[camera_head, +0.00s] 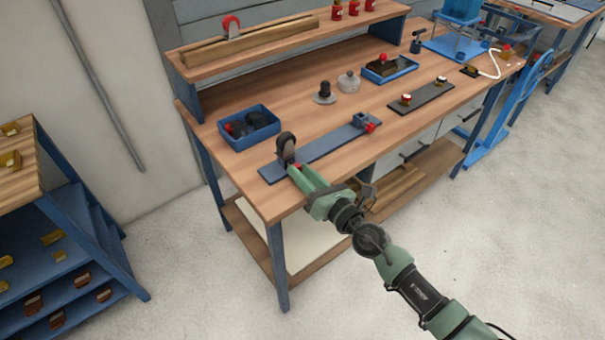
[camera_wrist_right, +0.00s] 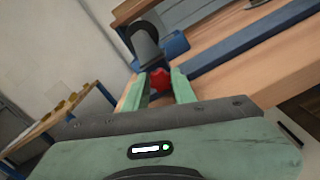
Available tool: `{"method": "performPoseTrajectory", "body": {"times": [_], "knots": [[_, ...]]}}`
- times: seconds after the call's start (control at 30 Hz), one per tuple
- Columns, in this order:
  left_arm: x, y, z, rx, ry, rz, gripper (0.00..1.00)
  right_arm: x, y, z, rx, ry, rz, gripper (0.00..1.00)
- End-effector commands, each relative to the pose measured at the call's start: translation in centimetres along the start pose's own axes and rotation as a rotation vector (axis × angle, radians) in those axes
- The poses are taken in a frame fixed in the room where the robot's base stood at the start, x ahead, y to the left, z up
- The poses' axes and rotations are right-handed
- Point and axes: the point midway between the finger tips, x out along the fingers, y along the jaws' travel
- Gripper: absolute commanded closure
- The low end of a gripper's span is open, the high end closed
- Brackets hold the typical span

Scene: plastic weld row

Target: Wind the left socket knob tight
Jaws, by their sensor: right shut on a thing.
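A blue-grey rail (camera_head: 325,148) lies along the front of the wooden bench. At its left end stands the left socket, holding a dark, round-topped piece (camera_head: 286,145); this piece also shows in the right wrist view (camera_wrist_right: 146,42). The left socket's red knob (camera_wrist_right: 160,79) sits between the fingers of my right gripper (camera_wrist_right: 161,88), which is shut on it. In the head view the gripper (camera_head: 298,170) reaches in from the front right and hides most of this knob. At the rail's other end is a blue socket (camera_head: 360,120) with a red knob (camera_head: 370,127). My left gripper is not in view.
A blue bin (camera_head: 248,143) with dark parts stands behind the rail. A black cone-shaped piece (camera_head: 325,94), a grey round piece (camera_head: 349,82), a blue tray (camera_head: 388,72) and a dark plate (camera_head: 425,98) stand further back. A raised shelf (camera_head: 290,38) runs along the rear.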

Motion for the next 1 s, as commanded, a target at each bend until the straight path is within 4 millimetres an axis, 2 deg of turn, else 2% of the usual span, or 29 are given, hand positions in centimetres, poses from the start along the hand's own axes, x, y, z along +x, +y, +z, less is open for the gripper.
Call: {"method": "performPoseTrajectory", "body": {"times": [0.4,1.0], "knots": [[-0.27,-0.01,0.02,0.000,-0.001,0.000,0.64,0.00,-0.08,0.00,0.221,0.001,0.000,1.00],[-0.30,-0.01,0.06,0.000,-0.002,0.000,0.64,0.00,-0.10,-0.03,0.258,0.001,0.000,1.00]]}}
